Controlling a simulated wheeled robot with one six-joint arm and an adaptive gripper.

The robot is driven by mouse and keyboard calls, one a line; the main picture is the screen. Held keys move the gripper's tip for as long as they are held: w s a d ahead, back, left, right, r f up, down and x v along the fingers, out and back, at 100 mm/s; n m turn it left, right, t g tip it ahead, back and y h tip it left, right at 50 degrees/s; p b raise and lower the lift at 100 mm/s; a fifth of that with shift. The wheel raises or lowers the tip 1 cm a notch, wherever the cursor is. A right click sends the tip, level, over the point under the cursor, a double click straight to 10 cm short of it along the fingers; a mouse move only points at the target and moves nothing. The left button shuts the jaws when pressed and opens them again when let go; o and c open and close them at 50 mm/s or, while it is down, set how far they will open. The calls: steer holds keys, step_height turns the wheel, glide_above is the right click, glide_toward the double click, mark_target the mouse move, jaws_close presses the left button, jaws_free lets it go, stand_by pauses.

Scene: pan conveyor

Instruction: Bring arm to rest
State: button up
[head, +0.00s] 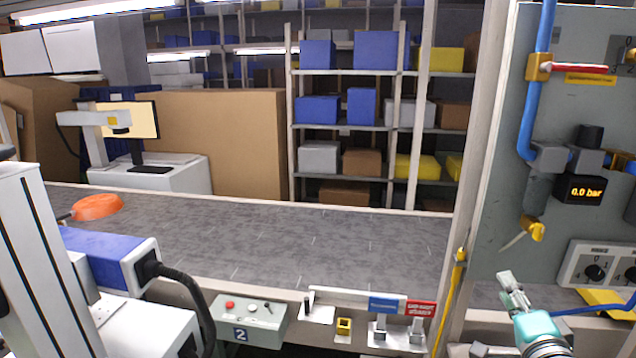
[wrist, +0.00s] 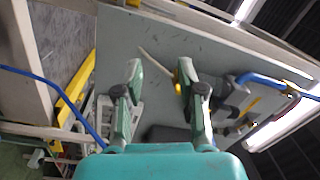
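My gripper (head: 508,284) is at the lower right of the head view, a teal body with pale fingers pointing up and left. It is in front of the grey panel (head: 545,60). In the wrist view my gripper (wrist: 159,78) has its two fingers apart with nothing between them. Behind them are the panel (wrist: 120,45) and its fittings. The rest of the arm is mostly out of view.
The panel carries a blue pipe (head: 530,120), a yellow valve (head: 537,230) and a gauge reading 0.0 bar (head: 585,189). A grey conveyor (head: 300,245) crosses the middle, with an orange pan (head: 97,207) at left. A control box (head: 248,318) sits in front.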

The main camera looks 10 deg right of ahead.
steer(key=s+a+f+n+g+y, duration=0.1)
steer(key=s+a+f+n, duration=0.1)
steer(key=s+a+f, duration=0.4)
steer(key=s+a+f+n, duration=0.3)
steer(key=s+f, duration=0.2)
steer(key=f, duration=0.4)
steer(key=s+a+f+n+g+y, duration=0.1)
steer(key=s+a+f+n, duration=0.1)
steer(key=s+a+f, duration=0.4)
steer(key=s+a+f+n, duration=0.1)
steer(key=s+a+n, duration=0.1)
steer(key=s, duration=0.6)
steer(key=s+a+f+n+y, duration=0.1)
steer(key=s+n, duration=0.3)
steer(key=s, duration=0.4)
steer(key=s+a+f+n+g+y, duration=0.1)
steer(key=s+a+f+n, duration=0.1)
steer(key=s, duration=0.6)
steer(key=shift+s+a+n, duration=0.35)
steer(key=shift+a+n, duration=0.4)
steer(key=shift+n, duration=0.05)
